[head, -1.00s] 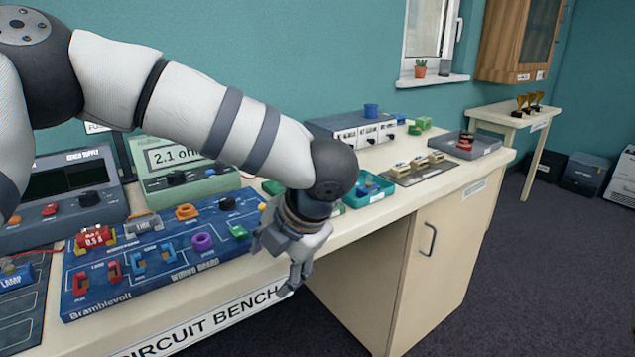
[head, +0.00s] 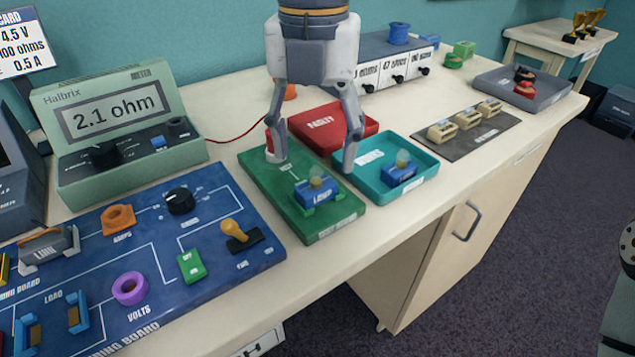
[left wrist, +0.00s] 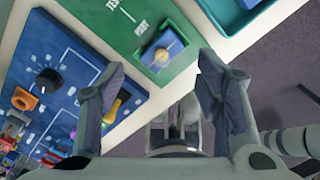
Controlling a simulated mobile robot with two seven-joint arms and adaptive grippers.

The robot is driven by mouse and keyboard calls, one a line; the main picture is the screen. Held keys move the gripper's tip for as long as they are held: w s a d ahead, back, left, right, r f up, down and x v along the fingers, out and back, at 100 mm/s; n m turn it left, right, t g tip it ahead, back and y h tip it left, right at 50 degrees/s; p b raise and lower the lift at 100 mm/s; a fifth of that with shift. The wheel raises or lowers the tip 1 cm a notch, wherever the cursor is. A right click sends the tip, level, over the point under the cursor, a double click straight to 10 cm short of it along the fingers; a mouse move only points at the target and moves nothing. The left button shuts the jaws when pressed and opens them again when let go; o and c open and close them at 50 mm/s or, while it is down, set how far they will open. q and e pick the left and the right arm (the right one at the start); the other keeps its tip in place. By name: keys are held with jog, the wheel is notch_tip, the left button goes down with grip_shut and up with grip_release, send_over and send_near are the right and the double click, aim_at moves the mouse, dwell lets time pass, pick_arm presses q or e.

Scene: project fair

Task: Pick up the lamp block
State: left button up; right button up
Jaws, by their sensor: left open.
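A blue lamp block (head: 318,192) with a pale bulb sits on the green test board (head: 262,182) near its front end. It also shows in the left wrist view (left wrist: 160,50), top centre. A second, similar blue block with a bulb (head: 400,174) sits in the teal tray (head: 428,158) to its right. My left gripper (head: 314,158) is open and empty, pointing down above the green board, its fingers apart. In the left wrist view the open fingers (left wrist: 155,88) show with the lamp block beyond the gap between them. My right gripper is not in view.
The red tray (head: 366,125) lies behind the teal tray. A red wire (head: 238,134) runs from the meter (head: 115,130) towards the green board. The blue wiring board (head: 210,235) with raised parts is at left. The bench's front edge is close to the green board.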

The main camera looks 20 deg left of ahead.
aim_at(316, 168)
pick_arm(q)
notch_tip(316, 168, down, 5)
jog(key=shift+d+r+b, duration=0.1)
jog(key=shift+b, duration=0.2)
jog(key=shift+f, duration=0.4)
jog(key=c, duration=1)
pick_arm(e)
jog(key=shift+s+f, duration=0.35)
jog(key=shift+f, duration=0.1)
pick_arm(q)
jog(key=shift+r, duration=0.15)
jog(key=shift+c, duration=0.2)
